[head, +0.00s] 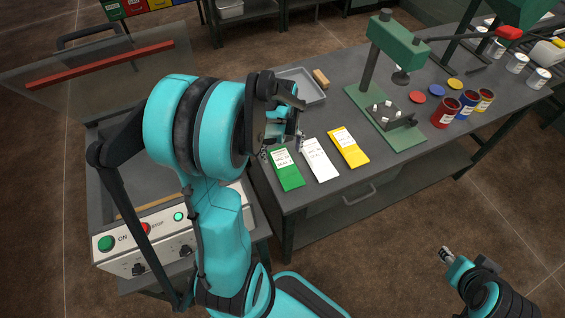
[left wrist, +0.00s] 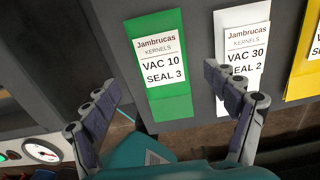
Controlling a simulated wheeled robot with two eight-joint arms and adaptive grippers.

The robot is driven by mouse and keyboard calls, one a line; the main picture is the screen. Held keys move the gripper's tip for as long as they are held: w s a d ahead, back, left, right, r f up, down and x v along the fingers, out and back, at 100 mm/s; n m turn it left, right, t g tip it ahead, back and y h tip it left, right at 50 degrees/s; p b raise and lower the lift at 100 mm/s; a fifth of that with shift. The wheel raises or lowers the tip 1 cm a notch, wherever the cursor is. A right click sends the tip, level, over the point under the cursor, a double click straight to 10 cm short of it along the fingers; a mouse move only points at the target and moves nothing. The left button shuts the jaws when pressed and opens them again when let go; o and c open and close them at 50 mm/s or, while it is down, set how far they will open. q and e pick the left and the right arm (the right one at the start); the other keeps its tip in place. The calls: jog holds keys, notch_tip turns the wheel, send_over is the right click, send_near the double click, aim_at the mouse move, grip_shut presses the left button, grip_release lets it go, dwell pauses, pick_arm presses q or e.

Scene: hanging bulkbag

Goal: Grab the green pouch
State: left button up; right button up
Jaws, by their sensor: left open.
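The green pouch (head: 285,169) lies flat on the grey table near its left edge, with a white label. In the left wrist view the green pouch (left wrist: 155,98) shows its label reading "Jambrucas KERNELS VAC 10 SEAL 3". My left gripper (head: 283,139) is above the table near the far end of the green pouch. In the left wrist view the left gripper's fingers (left wrist: 165,90) are spread apart with nothing between them, with the pouch beyond them. My right gripper (head: 446,256) is at the lower right, off the table; its jaws are too small to judge.
A white pouch (head: 319,160) lies just right of the green one, and a yellow pouch (head: 348,147) beyond it. A grey tray (head: 318,91) and a green press stand (head: 401,137) are further along. A machine with ON and STOP buttons (head: 128,237) stands left of the table.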

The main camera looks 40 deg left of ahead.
aim_at(283, 159)
pick_arm(q)
jog(key=f, duration=0.1)
jog(key=f+b, duration=0.1)
jog(key=f, duration=0.2)
jog(key=shift+w, duration=0.25)
jog(key=shift+r, duration=0.15)
jog(key=c, duration=1.3)
